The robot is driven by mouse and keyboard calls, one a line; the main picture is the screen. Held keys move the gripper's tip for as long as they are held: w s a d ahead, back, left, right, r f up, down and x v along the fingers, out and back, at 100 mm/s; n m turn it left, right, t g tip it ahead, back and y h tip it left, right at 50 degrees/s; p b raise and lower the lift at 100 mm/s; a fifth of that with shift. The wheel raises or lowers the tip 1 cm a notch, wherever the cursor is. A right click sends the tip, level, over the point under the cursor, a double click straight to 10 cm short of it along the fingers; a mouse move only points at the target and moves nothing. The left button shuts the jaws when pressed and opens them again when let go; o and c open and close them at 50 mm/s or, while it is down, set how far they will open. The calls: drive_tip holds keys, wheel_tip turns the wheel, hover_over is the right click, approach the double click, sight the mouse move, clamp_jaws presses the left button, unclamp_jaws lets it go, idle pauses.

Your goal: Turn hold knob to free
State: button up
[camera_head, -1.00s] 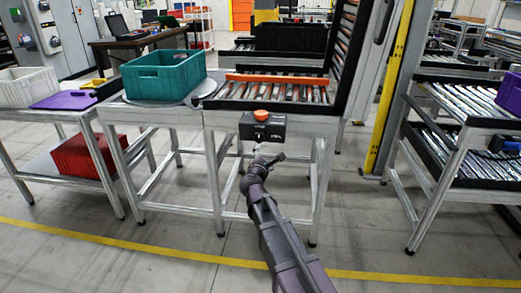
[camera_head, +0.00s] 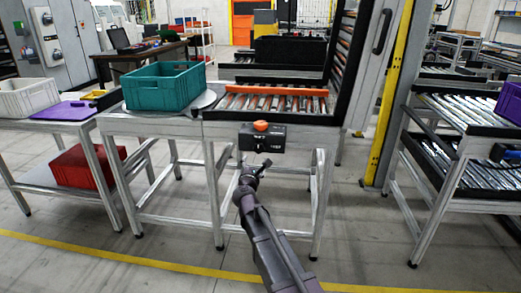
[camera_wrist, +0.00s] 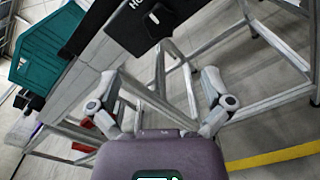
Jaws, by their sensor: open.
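A teal crate (camera_head: 164,87) stands on a round plate left of the rollers (camera_head: 270,103), which an orange bar (camera_head: 275,92) crosses. A yellow post (camera_head: 385,125) and a roller rack (camera_head: 465,150) stand to the right. A red crate (camera_head: 88,166) sits low on the left.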

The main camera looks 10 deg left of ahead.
sight(259, 149)
drive_tip(key=w, duration=1.2)
drive_tip(key=shift+w+d, duration=0.1)
drive_tip(key=shift+d, duration=0.1)
drive_tip(key=shift+c, duration=0.2)
drive_tip(key=c, duration=1.1)
drive_tip(key=shift+d, duration=0.25)
drive_tip(key=shift+a, duration=0.15)
